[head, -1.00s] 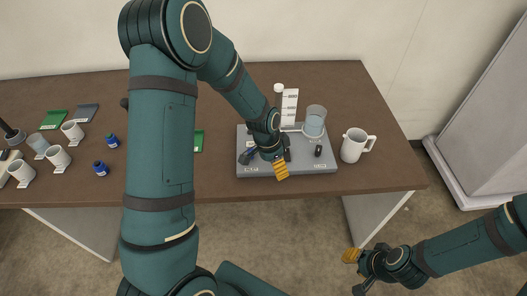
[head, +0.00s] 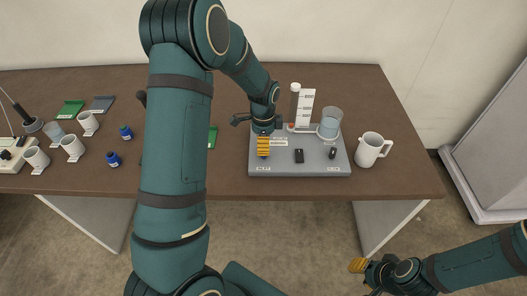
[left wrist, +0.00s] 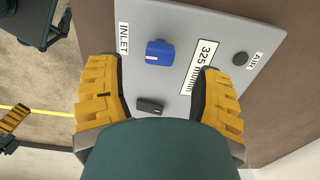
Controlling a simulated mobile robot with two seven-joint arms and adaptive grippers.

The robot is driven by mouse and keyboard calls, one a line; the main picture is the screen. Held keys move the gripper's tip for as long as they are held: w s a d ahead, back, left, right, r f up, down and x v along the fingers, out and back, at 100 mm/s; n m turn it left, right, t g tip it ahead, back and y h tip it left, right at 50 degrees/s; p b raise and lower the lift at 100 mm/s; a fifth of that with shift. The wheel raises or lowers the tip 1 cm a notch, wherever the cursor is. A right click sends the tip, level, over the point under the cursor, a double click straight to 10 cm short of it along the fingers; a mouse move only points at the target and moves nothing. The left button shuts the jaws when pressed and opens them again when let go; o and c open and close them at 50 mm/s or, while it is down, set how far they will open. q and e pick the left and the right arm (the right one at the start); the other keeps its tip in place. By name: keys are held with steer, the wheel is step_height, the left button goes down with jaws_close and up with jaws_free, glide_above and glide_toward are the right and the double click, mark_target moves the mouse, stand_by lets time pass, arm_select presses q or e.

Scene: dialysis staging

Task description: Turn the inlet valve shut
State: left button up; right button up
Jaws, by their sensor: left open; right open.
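The grey panel (head: 320,169) stands on the brown table. In the left wrist view, a blue knob (left wrist: 162,53) with a small white mark sits beside the INLET label (left wrist: 125,40); I take it as the inlet valve. In the head view my left gripper hides it. My left gripper (left wrist: 157,85) is open and empty over the panel, one yellow finger on each side of the knob's line, with the knob ahead of the gap. It also shows at the panel's left side in the head view (head: 263,147). My right gripper (head: 358,266) is in front of the table, away from the panel.
A black switch (left wrist: 150,106) and a black AIR knob (left wrist: 240,58) are on the panel. A clear cup (head: 330,123) and a measuring column (head: 304,106) stand at its back. Several cups and blue-capped vials stand left.

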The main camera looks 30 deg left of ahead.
arm_select(q)
steer(key=shift+f, duration=2.2)
jaws_close()
